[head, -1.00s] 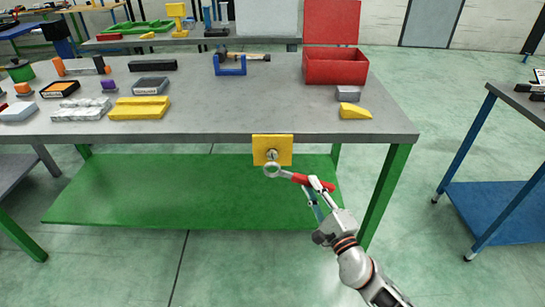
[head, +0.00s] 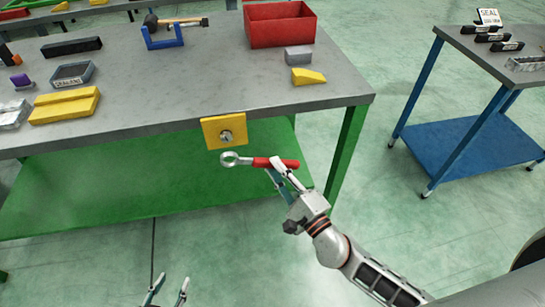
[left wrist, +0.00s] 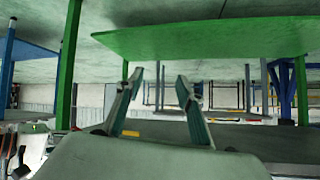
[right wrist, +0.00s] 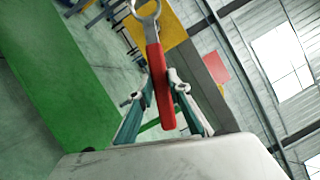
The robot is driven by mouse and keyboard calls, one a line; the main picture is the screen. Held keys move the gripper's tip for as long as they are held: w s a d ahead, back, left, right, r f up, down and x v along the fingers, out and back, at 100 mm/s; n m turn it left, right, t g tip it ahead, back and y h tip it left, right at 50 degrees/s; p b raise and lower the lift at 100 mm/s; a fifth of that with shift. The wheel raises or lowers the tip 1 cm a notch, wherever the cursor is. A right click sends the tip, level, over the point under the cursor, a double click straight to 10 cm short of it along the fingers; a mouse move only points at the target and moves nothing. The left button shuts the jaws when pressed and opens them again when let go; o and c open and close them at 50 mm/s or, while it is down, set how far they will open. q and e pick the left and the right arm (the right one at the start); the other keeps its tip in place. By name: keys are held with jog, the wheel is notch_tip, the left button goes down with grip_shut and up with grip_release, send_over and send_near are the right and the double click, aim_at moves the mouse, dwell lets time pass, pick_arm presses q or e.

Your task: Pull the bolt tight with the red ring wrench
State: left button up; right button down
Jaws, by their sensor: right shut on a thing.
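The bolt (head: 226,136) sits in a yellow plate (head: 210,131) on the front edge of the workbench. My right gripper (head: 279,165) is shut on the red handle of the ring wrench (head: 260,162). The wrench's metal ring (head: 229,158) points left, just below the bolt in the head view, and looks apart from it. In the right wrist view the red handle (right wrist: 158,85) stands between the fingers, with the ring over the yellow plate (right wrist: 165,28). My left gripper (head: 167,291) is open and empty at the bottom of the head view; its spread fingers show in the left wrist view (left wrist: 158,90).
The workbench (head: 180,85) carries a red box (head: 280,25), a yellow wedge (head: 308,76), a grey block (head: 298,55) and a hammer on a blue holder (head: 162,38). A green shelf (head: 90,185) lies under it. A blue cart (head: 470,155) stands at right.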

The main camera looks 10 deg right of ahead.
pick_arm(q)
jog(key=shift+s+a+f+b, duration=0.15)
jog(key=shift+s+f+b, duration=0.15)
jog(key=shift+b, duration=0.15)
pick_arm(e)
jog(key=w, duration=0.6)
jog(key=shift+w, duration=0.15)
pick_arm(q)
jog(key=shift+s+f, duration=0.3)
jog(key=shift+s, duration=0.05)
pick_arm(e)
jog(key=shift+r, duration=0.1)
pick_arm(q)
jog(key=shift+w+r, duration=0.2)
jog(key=shift+w, duration=0.1)
dwell(0.4)
jog(key=shift+w+r, duration=0.25)
jog(key=shift+r, duration=0.05)
jog(key=shift+s+f, duration=0.25)
jog(key=shift+s, duration=0.15)
dwell(0.4)
jog(key=shift+w+r, duration=0.1)
jog(key=shift+w, duration=0.3)
pick_arm(e)
jog(key=shift+w, duration=0.4)
pick_arm(q)
jog(key=shift+s+f, duration=0.3)
jog(key=shift+s, duration=0.2)
pick_arm(e)
jog(key=shift+w, duration=0.35)
